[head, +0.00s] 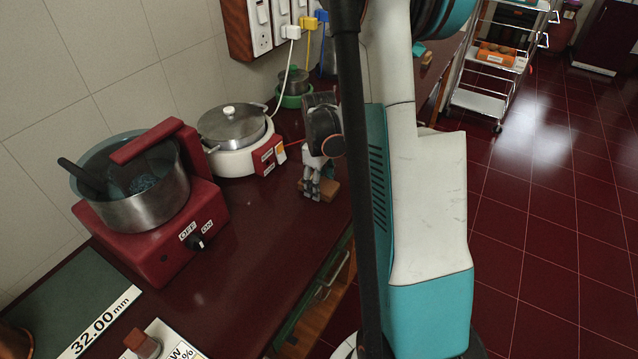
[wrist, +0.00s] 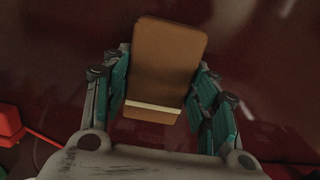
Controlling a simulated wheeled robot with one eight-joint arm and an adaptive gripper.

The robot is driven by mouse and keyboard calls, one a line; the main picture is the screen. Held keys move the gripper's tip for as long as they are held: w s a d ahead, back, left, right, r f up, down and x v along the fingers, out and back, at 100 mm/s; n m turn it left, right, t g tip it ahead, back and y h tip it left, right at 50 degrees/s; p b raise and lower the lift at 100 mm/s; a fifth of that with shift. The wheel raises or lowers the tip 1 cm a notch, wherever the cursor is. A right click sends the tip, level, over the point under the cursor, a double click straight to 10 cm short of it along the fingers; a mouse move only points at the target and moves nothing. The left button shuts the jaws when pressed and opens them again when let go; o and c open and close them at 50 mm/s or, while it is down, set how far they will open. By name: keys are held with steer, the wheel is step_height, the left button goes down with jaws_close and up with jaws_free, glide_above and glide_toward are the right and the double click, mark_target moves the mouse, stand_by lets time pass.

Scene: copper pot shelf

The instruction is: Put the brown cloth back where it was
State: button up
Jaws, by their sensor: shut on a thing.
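The brown cloth (wrist: 168,55) is a flat, folded-looking rectangle with a pale strip near its lower end in the wrist view. My gripper (wrist: 164,78) has a finger along each side of it and is shut on it. In the head view my gripper (head: 313,192) points down over the red counter, and the cloth (head: 330,189) shows as a small orange-brown piece at the fingertips. It is low at the counter's right edge; I cannot tell whether it touches the surface. My gripper covers part of it.
A white cooker with a lidded pot (head: 232,128) stands left of my gripper. A red cooker with an open pot (head: 150,235) is nearer. A green bowl with a small pot (head: 293,90) is behind. The counter's front middle (head: 255,265) is clear. A trolley (head: 480,104) stands far right.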

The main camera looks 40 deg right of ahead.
steer(key=shift+f, duration=0.1)
steer(key=o, duration=0.6)
steer(key=shift+f, duration=0.1)
steer(key=o, duration=0.4)
steer(key=shift+o, duration=0.2)
step_height(320, 180, up, 12)
steer(key=p, duration=0.3)
steer(key=shift+r+p, duration=0.2)
steer(key=shift+p, duration=0.15)
